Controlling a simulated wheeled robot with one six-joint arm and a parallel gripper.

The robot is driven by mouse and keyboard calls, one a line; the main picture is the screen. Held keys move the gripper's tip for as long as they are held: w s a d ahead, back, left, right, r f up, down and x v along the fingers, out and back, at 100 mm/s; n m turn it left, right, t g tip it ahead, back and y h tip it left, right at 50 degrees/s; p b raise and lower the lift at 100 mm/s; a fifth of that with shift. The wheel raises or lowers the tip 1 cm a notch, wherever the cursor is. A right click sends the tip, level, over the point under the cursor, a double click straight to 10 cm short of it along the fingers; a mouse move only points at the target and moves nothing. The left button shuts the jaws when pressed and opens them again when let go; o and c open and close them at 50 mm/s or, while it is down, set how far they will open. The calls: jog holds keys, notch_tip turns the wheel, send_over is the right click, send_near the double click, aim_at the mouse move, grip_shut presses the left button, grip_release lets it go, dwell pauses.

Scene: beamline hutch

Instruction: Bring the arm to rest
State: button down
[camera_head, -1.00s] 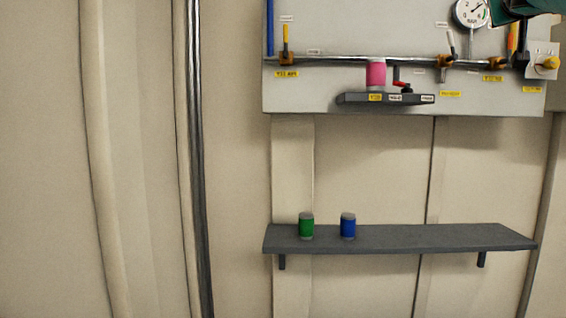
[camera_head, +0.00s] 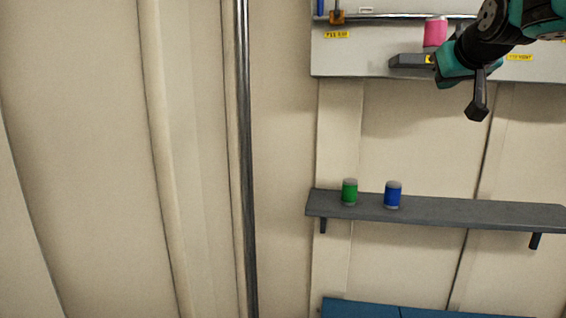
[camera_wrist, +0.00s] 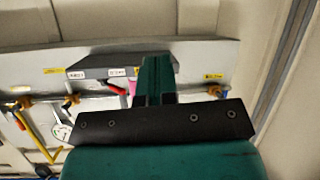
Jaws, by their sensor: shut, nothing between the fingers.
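My arm reaches in from the upper right of the head view, in front of the wall panel. In the wrist view, my gripper (camera_wrist: 155,78) shows teal and black against the panel, partly covering the ledge (camera_wrist: 95,72). A pink can (camera_head: 435,33) stands on the ledge, and a sliver of it shows in the wrist view (camera_wrist: 132,87). I cannot tell how far the gripper is from the panel.
A grey shelf (camera_head: 460,212) below the panel holds a green can (camera_head: 349,192) and a blue can (camera_head: 392,195). A vertical metal pipe (camera_head: 244,150) runs along the wall at left. A blue surface (camera_head: 365,308) shows at the bottom. The wall between panel and shelf is bare.

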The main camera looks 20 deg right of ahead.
jog(key=a+f+n+g+y, duration=0.2)
jog(key=a+f+n+y, duration=0.15)
jog(key=a+f, duration=0.7)
jog(key=s+a+f+n+g+y, duration=0.2)
jog(key=s+a+f, duration=0.4)
jog(key=a, duration=0.3)
jog(key=s+a+f+n+g+y, duration=0.2)
jog(key=s+a+f, duration=0.4)
jog(key=a, duration=0.4)
jog(key=s+g+y, duration=0.1)
jog(key=g, duration=0.1)
jog(key=shift+s+f+g, duration=0.2)
jog(key=shift+f+g, duration=0.05)
jog(key=shift+g, duration=0.05)
jog(key=c, duration=1.4)
grip_release()
jog(key=s+a+f+n+g, duration=0.2)
jog(key=s+a+f+g, duration=0.1)
jog(key=s, duration=0.6)
jog(key=shift+s+a+f+y, duration=0.2)
jog(key=shift+a+f+y, duration=0.15)
jog(key=shift+f, duration=0.35)
jog(key=o, duration=0.3)
jog(key=shift+s+n, duration=0.1)
jog(key=shift+n, duration=0.15)
